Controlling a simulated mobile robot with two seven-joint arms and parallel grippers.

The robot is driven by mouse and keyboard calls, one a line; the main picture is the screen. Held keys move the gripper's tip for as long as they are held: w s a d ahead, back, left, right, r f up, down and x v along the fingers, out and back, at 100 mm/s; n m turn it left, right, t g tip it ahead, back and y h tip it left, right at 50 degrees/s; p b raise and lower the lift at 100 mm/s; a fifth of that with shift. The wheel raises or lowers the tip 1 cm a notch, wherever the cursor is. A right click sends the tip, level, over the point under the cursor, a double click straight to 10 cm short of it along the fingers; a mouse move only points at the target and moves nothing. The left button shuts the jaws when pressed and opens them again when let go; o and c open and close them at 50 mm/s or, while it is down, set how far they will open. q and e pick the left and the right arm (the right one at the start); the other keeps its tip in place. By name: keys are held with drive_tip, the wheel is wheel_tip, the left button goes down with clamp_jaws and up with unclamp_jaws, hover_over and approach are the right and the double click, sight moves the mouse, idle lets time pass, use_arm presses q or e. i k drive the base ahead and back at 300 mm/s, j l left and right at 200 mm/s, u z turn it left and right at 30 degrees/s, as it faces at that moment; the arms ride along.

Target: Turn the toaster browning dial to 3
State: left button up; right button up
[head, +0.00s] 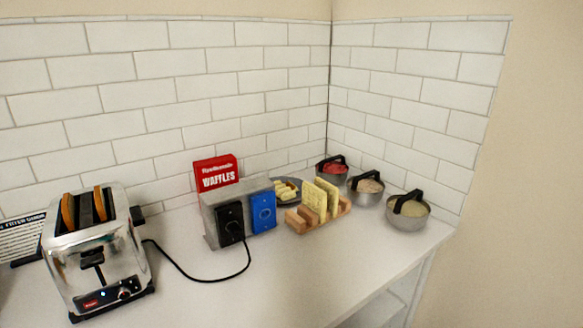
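A chrome toaster (98,254) stands on the counter at the left, with browned bread slices (84,208) standing in its top slots. Its black lever (92,257) is on the front face. A small dial (124,294) sits low on the front, to the right of a red label. The dial's markings are too small to read, so I cannot tell its setting. Neither of my grippers shows in the head view.
A black cord (190,275) runs from the toaster to an outlet box (224,217). Beyond stand a red waffles box (216,174), a wooden rack (318,219) with waffles, a plate, and bowls with black handles (408,212). The front counter (270,290) is clear. Tiled walls close the back.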

sight(124, 293)
drive_tip(key=u, duration=1.4)
